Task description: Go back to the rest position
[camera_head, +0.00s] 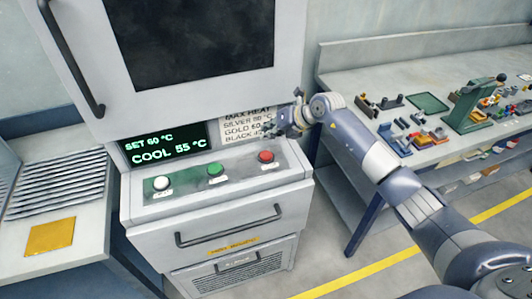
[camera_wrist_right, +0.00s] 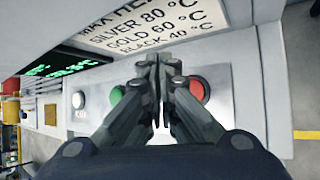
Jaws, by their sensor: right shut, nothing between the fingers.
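My right gripper (camera_head: 283,122) is in front of the machine's control panel, near the label sign and above the red button (camera_head: 265,156). In the right wrist view its fingers (camera_wrist_right: 157,95) are together with nothing between them, over the panel between the green button (camera_wrist_right: 117,95) and the red button. Whether the fingertips touch the panel cannot be told. My right arm reaches in from the lower right of the head view. My left gripper does not show.
The machine's display (camera_head: 165,146) reads "SET 60 °C" and "COOL 55 °C". A white button (camera_head: 161,183) and a handled drawer (camera_head: 228,227) are on the machine. A workbench (camera_head: 345,85) with tools and a green press (camera_head: 476,105) stands right. A ribbed rack (camera_head: 60,187) stands left.

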